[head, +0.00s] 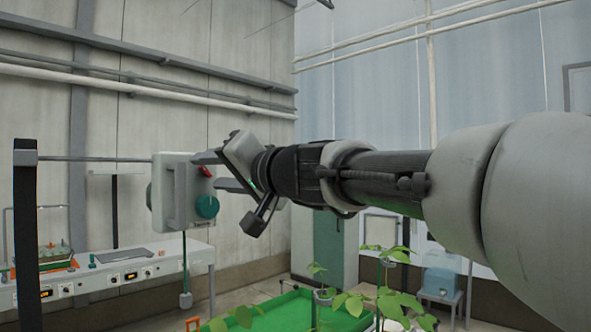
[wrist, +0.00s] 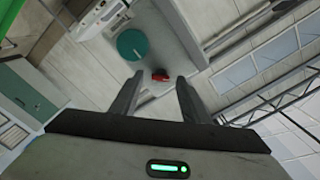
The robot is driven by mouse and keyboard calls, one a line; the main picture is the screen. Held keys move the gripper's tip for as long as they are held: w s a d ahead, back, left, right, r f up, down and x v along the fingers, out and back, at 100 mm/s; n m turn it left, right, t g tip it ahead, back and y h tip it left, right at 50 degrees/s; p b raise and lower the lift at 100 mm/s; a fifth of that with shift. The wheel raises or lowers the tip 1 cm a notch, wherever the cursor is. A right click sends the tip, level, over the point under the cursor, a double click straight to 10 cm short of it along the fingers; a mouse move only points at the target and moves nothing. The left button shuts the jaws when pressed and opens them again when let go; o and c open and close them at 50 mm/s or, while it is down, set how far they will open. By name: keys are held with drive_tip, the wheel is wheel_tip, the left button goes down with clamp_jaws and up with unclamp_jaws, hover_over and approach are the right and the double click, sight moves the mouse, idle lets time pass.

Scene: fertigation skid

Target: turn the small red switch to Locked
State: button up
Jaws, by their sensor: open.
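The small red switch (head: 206,171) sits on the upper part of a pale grey box (head: 170,205), above a larger teal knob (head: 207,207). In the wrist view the red switch (wrist: 160,75) shows between and just beyond the fingertips, with the teal knob (wrist: 133,45) to its upper left. My gripper (head: 217,170) is open and empty, in front of the box face. Its two fingers (wrist: 155,85) lie to either side of the red switch in the picture. I cannot tell whether they touch it, and no position label is readable.
The box is held on a horizontal rod from a dark post (head: 27,230). A white bench (head: 110,275) with equipment stands behind at the left. Green plants (head: 385,300) and a green tray (head: 290,312) are below my arm.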

drive_tip(key=c, duration=1.1)
drive_tip(key=shift+o, duration=0.2)
drive_tip(key=shift+m, duration=0.4)
drive_tip(key=m+b, duration=0.1)
drive_tip(key=m, duration=0.2)
drive_tip(key=shift+f, duration=0.1)
drive_tip(key=m, duration=1)
drive_tip(key=m+p, duration=0.1)
drive_tip(key=m, duration=0.3)
drive_tip(key=shift+m, duration=0.3)
